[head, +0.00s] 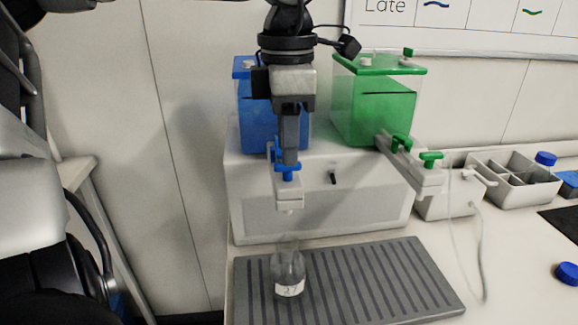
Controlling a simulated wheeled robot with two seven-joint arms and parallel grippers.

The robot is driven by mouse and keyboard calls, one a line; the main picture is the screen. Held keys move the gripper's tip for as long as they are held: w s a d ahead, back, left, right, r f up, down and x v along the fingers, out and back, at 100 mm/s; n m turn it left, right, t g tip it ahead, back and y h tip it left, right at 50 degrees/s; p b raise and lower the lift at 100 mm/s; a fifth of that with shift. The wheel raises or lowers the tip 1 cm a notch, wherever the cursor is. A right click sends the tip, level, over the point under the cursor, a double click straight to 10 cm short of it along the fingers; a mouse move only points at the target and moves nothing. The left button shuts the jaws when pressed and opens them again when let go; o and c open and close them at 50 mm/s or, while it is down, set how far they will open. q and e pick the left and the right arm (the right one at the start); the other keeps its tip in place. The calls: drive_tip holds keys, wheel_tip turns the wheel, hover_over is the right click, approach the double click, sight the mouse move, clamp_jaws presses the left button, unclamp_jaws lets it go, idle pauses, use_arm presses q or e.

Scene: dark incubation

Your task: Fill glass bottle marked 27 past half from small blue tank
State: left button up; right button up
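The small blue tank (245,105), with blue liquid and a blue lid, stands on a white stand, partly hidden behind my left arm. Its tap (290,190) has a blue handle (287,172) and a white spout pointing down. My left gripper (290,158) comes down from above with its fingertips at the blue handle. I see the fingers edge-on, so their gap is hidden. The clear glass bottle marked 27 (288,268) stands upright on the grey slatted tray, below the spout. No blue liquid is visible in it. My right gripper is not in view.
A green tank (375,110) with a green-handled tap (430,160) stands to the right. The ribbed drip tray (410,280) is otherwise clear. Grey divided bins (510,185), blue caps (567,273) and a thin tube (482,250) are at the right.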

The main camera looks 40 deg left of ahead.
use_arm(q)
drive_tip(key=shift+f+b, duration=0.4)
drive_tip(key=shift+f, duration=0.25)
drive_tip(key=shift+f+b, duration=0.4)
drive_tip(key=shift+f, duration=0.1)
drive_tip(key=shift+f+b, duration=0.7)
drive_tip(key=shift+f, duration=0.1)
drive_tip(key=shift+r, duration=0.1)
drive_tip(key=shift+r+p, duration=0.65)
drive_tip(key=shift+r, duration=0.05)
drive_tip(key=shift+r+p, duration=0.35)
drive_tip(key=shift+r, duration=0.1)
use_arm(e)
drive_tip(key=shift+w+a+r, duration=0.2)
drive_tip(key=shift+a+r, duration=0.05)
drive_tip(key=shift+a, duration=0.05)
